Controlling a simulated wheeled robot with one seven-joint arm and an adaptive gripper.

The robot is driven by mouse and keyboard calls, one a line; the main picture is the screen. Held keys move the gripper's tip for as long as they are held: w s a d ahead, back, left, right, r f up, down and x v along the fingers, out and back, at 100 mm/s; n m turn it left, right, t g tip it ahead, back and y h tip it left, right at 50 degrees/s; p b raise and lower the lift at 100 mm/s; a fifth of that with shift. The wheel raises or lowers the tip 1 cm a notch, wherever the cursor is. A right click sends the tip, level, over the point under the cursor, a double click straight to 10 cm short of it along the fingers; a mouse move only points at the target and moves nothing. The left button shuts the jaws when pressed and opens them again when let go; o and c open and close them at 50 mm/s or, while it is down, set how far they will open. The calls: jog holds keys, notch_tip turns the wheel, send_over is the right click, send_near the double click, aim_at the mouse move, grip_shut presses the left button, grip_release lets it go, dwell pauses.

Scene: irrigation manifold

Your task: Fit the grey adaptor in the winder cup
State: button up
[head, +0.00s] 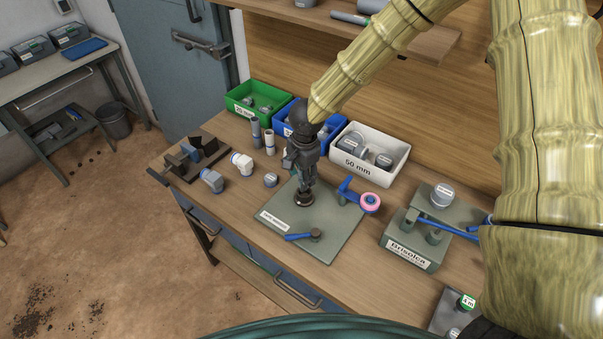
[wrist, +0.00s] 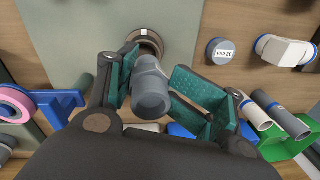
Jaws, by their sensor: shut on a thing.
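The grey adaptor (wrist: 151,97) is a stepped cylinder between the teal pads of my gripper (wrist: 163,88) in the wrist view. My gripper is shut on it. In the head view my gripper (head: 306,183) points down over the grey-green winder plate (head: 335,222). The winder cup (head: 304,199), a dark round cup, is right under the fingertips. In the wrist view the cup (wrist: 151,40) shows just past the adaptor's far end, which overlaps its near edge. I cannot tell whether the adaptor touches or enters the cup. The fingers mostly hide the adaptor in the head view.
A blue handle (head: 298,237) lies at the plate's front. A blue holder with a pink roll (head: 370,202) stands to the right. Green (head: 238,107), blue and white (head: 388,172) bins stand behind. Loose fittings (head: 212,180) lie left, and the Briselca block (head: 408,252) is right.

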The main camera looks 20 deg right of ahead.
jog(key=shift+s+r+p, duration=0.4)
jog(key=shift+s+r, duration=0.6)
jog(key=shift+r, duration=0.05)
jog(key=shift+w+a+f, duration=0.15)
jog(key=shift+w+f, duration=0.05)
jog(key=shift+w, duration=0.3)
jog(key=shift+s+r+p, duration=0.5)
jog(key=shift+s+p, duration=0.05)
jog(key=shift+w+a, duration=0.1)
jog(key=shift+r, duration=0.15)
jog(key=shift+w+f+p, duration=0.2)
jog(key=shift+w+p, duration=0.05)
jog(key=shift+p, duration=0.2)
jog(key=shift+w+d+f, duration=0.2)
jog(key=shift+w+f+p, duration=0.2)
jog(key=shift+p, duration=0.1)
